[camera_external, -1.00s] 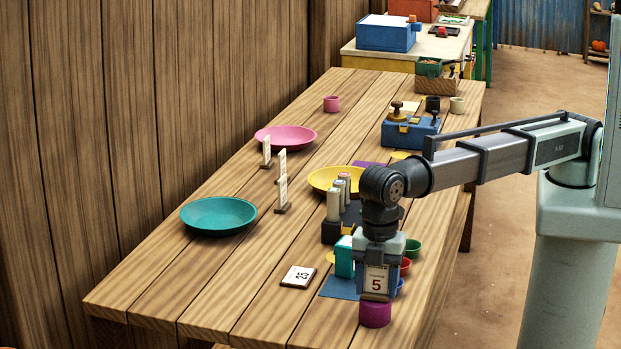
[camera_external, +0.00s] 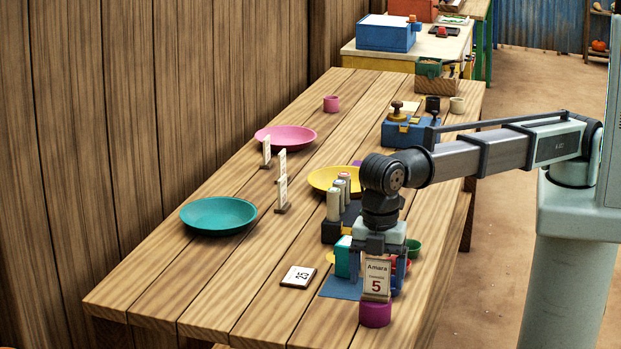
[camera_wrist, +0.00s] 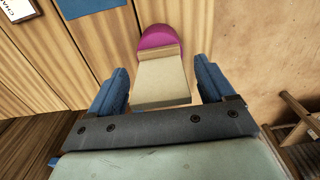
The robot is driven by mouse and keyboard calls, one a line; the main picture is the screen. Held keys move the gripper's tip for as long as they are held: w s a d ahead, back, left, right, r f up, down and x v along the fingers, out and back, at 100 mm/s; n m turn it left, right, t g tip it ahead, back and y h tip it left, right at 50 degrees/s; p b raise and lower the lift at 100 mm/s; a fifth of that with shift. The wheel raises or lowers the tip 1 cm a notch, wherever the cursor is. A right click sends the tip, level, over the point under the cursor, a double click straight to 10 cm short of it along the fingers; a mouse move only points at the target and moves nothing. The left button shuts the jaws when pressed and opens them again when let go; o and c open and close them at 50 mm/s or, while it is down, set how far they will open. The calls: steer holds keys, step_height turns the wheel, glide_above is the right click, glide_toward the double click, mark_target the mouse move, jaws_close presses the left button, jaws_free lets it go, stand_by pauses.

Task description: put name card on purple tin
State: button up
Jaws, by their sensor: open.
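The name card (camera_external: 376,275), a white card reading "Amara" and a red 5 on a wooden foot, stands upright on top of the purple tin (camera_external: 375,315) near the table's front right. In the wrist view the card (camera_wrist: 162,82) appears from above, its foot over the purple tin (camera_wrist: 160,38). My gripper (camera_external: 380,262) is just above and behind the card. In the wrist view my gripper's blue fingers (camera_wrist: 162,88) are open, with a gap on both sides of the card.
A flat card marked 25 (camera_external: 298,276) and a blue mat (camera_external: 342,287) lie left of the tin. A teal box (camera_external: 343,257) and a green cup (camera_external: 413,248) stand close behind. A teal plate (camera_external: 218,215) is farther left. The table's right edge is close by.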

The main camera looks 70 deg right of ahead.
step_height(320, 180, up, 10)
steer(key=shift+f, duration=0.1)
